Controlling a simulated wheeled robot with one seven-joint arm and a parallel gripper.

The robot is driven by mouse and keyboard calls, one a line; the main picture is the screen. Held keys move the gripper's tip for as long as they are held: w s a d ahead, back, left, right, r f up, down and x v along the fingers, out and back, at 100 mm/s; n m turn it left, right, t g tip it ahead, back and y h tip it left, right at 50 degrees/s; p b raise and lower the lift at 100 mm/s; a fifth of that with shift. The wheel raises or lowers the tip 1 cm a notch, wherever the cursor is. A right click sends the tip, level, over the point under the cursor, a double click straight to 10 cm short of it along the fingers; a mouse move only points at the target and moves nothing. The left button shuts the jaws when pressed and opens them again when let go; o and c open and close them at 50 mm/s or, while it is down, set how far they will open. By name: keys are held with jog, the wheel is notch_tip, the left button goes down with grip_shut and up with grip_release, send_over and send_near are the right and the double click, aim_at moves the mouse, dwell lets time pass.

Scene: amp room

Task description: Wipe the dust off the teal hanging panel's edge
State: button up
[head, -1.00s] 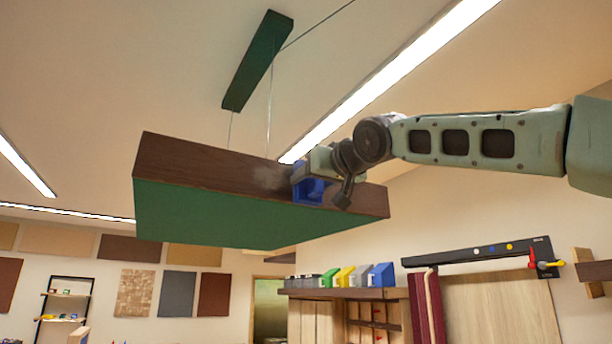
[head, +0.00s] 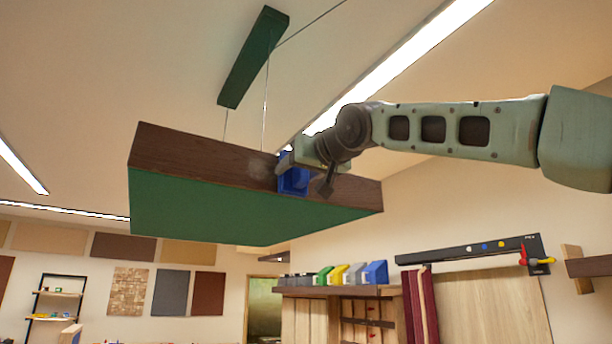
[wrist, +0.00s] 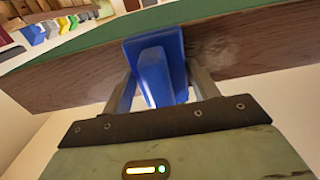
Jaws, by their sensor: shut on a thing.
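The teal hanging panel (head: 240,208) hangs from wires near the ceiling, with a green underside and a dark brown wooden edge (head: 200,150). The edge also crosses the wrist view (wrist: 75,82). A pale dust smudge (head: 259,168) shows on the edge just left of my gripper; in the wrist view the dust (wrist: 225,52) lies right of the blue tool. My gripper (head: 290,172) is shut on a blue wiping block (wrist: 155,68), whose flat face is at the panel's edge. Whether it presses firmly, I cannot tell.
A green ceiling bar (head: 254,58) holds the panel's wires. A shelf (head: 335,291) with several coloured bins stands below, right of the panel. A black wall rail (head: 470,250) is at the lower right. Open air surrounds the panel's left and underside.

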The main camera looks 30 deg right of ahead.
jog(key=shift+a+f+b, duration=0.1)
jog(key=shift+a+b, duration=0.55)
jog(key=shift+a, duration=0.4)
jog(key=shift+a+b, duration=1.45)
jog(key=shift+a, duration=2.6)
jog(key=shift+s, duration=0.15)
jog(key=shift+s+b, duration=1.3)
jog(key=shift+s, duration=1.6)
jog(key=shift+s, duration=0.1)
jog(key=s+b, duration=0.1)
jog(key=s, duration=0.1)
jog(key=shift+s, duration=0.4)
